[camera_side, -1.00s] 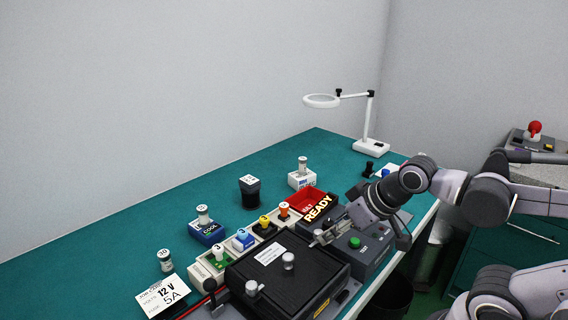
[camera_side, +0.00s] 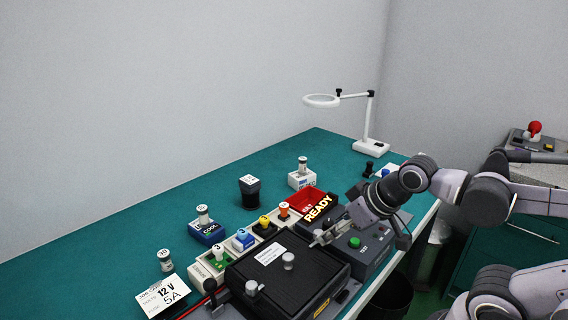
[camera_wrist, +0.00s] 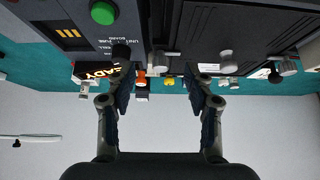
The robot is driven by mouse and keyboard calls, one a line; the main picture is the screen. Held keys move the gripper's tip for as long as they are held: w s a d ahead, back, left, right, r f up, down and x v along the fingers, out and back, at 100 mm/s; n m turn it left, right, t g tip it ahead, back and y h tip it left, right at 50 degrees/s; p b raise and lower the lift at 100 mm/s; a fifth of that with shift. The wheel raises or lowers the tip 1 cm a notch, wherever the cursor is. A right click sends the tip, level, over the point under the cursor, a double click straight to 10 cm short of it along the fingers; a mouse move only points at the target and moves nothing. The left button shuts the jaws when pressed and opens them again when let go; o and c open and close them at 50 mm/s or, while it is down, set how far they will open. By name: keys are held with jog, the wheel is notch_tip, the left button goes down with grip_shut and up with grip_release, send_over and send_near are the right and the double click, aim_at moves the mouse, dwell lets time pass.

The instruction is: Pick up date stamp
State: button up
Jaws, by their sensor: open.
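A small black upright piece (camera_side: 369,168) stands near the magnifier lamp's base, with a blue-topped piece (camera_side: 385,173) beside it on a white pad. Either may be the date stamp, but they are too small to tell. I cannot make out a date stamp in the wrist view.
The black box (camera_side: 315,268) has metal knobs on top. A green-button unit (camera_side: 372,245), READY sign (camera_side: 319,208), red tray (camera_side: 308,197) and row of coloured knobs (camera_side: 264,222) crowd it. A magnifier lamp (camera_side: 371,120) stands behind. The green mat (camera_side: 120,235) is clear at left.

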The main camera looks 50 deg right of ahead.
jog(key=w+d+r+m+g+h, duration=0.2)
jog(key=w+d+r+m, duration=0.35)
jog(key=w+d, duration=0.35)
jog(key=m+g+h, duration=0.3)
jog(key=m+g, duration=0.2)
jog(key=m, duration=0.8)
send_over(368, 167)
jog(key=a, duration=0.2)
jog(key=shift+n, duration=0.25)
notch_tip(368, 167, down, 11)
jog(key=shift+w+d+f, duration=0.1)
jog(key=shift+w+f, duration=0.05)
jog(key=shift+y, duration=0.3)
jog(key=shift+x, duration=3)
jog(key=shift+s, duration=0.2)
grip_shut()
